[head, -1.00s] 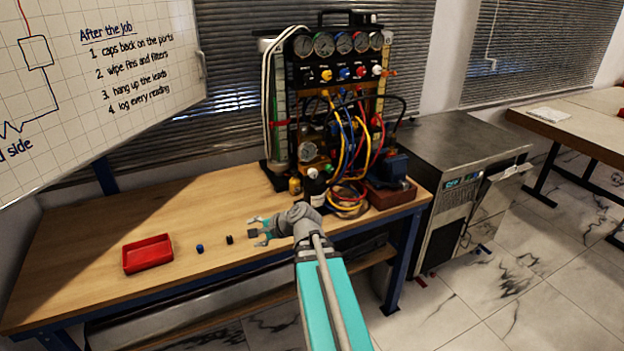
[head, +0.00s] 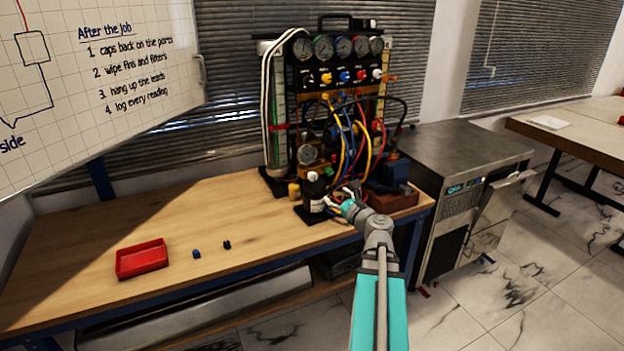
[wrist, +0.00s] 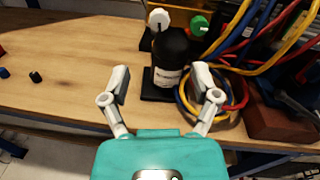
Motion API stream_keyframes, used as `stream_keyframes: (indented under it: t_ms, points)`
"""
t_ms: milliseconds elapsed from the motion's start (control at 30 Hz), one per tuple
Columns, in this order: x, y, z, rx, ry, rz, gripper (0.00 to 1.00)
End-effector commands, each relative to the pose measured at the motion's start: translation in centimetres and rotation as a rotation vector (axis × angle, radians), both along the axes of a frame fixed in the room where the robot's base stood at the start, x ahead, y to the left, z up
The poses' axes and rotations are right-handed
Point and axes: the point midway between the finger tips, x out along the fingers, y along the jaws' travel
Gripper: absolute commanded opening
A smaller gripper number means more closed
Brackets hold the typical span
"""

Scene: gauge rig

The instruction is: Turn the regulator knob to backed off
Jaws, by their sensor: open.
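The bottle (head: 314,192) and white knob (head: 312,176) also show in the head view. My gripper (wrist: 162,71) is open and empty, its fingers spread on either side of the bottle in the picture and apart from both knobs. In the head view my gripper (head: 344,193) is just right of the bottle.
Yellow, blue and red hoses (wrist: 240,65) hang and coil right of the bottle. The gauge panel (head: 340,60) rises behind. A brown box (head: 392,198) stands at right. A red tray (head: 142,259) and small dark caps lie left. The bench's left part is mostly clear.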

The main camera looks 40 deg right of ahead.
Motion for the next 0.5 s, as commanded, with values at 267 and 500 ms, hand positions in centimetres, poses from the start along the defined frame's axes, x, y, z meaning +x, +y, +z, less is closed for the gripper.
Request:
stream_keyframes:
  t_ms: [267,500]
  points:
    - [0.06,0.05,0.01,-0.002,0.001,0.002,0.79]
    - [0.85,-0.11,0.0,-0.003,0.002,0.003,0.79]
